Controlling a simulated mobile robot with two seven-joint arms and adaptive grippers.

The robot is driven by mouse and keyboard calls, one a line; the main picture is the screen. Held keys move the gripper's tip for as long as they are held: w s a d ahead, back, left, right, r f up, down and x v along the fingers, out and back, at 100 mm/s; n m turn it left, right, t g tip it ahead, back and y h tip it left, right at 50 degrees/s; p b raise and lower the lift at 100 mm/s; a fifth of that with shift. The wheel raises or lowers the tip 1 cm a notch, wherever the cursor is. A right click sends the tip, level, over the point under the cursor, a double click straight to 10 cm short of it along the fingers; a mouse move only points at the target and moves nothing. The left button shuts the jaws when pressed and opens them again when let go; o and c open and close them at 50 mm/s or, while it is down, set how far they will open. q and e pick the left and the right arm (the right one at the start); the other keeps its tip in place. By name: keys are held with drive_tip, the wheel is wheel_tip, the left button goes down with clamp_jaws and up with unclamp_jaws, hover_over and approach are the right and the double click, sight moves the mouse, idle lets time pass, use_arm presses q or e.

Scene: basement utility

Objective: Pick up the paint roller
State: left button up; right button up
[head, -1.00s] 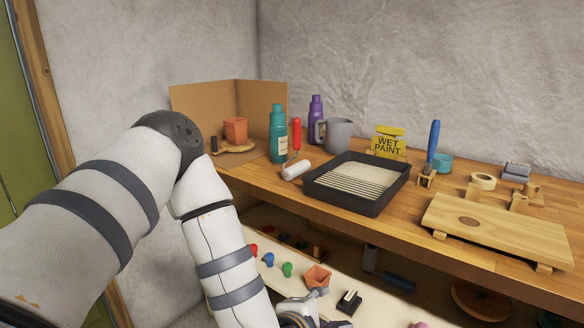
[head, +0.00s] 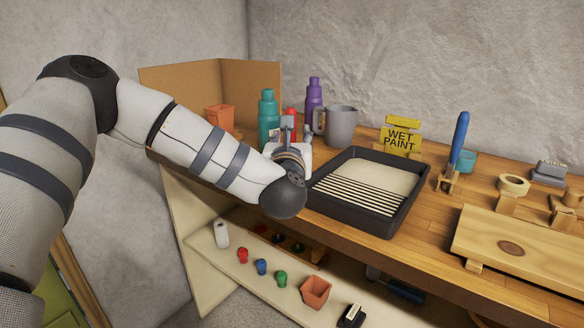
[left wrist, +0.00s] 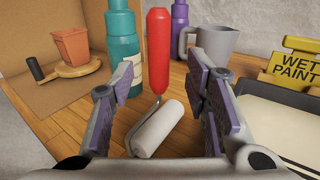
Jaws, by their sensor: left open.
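The paint roller has a red handle and a white sleeve. In the left wrist view its red handle (left wrist: 158,50) stands up and its white sleeve (left wrist: 156,128) lies on the bench, joined by a thin wire frame. In the head view only the top of the red handle (head: 290,113) shows; my left gripper hides the rest. My left gripper (head: 288,140) is over the bench in front of the roller. In the left wrist view its jaws (left wrist: 160,88) are open, one on each side of the roller, with no grip on it. My right gripper is not in view.
Teal bottle (head: 267,115), purple bottle (head: 314,100) and grey jug (head: 340,125) stand close behind the roller. The black paint tray (head: 330,204) is just right, with a wet paint sign (head: 401,138) behind it. A shelf (head: 205,260) with small items runs below.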

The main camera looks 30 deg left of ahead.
use_arm(q)
drive_tip(key=x, duration=0.4)
drive_tip(key=shift+w+a+f, duration=0.1)
drive_tip(key=shift+w+a, duration=0.15)
drive_tip(key=shift+w, duration=0.05)
clamp_jaws()
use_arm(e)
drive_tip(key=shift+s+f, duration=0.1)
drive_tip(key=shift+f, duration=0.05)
use_arm(q)
drive_tip(key=shift+r, duration=0.4)
wheel_tip(320, 180, up, 3)
drive_tip(key=shift+s+d+r, duration=0.1)
drive_tip(key=shift+s+r, duration=0.1)
drive_tip(key=shift+r, duration=0.05)
drive_tip(key=s+d+r, duration=0.6)
drive_tip(key=s+r, duration=0.3)
drive_tip(key=s, duration=0.3)
drive_tip(key=shift+s+p, duration=0.2)
drive_tip(key=shift+p, duration=0.25)
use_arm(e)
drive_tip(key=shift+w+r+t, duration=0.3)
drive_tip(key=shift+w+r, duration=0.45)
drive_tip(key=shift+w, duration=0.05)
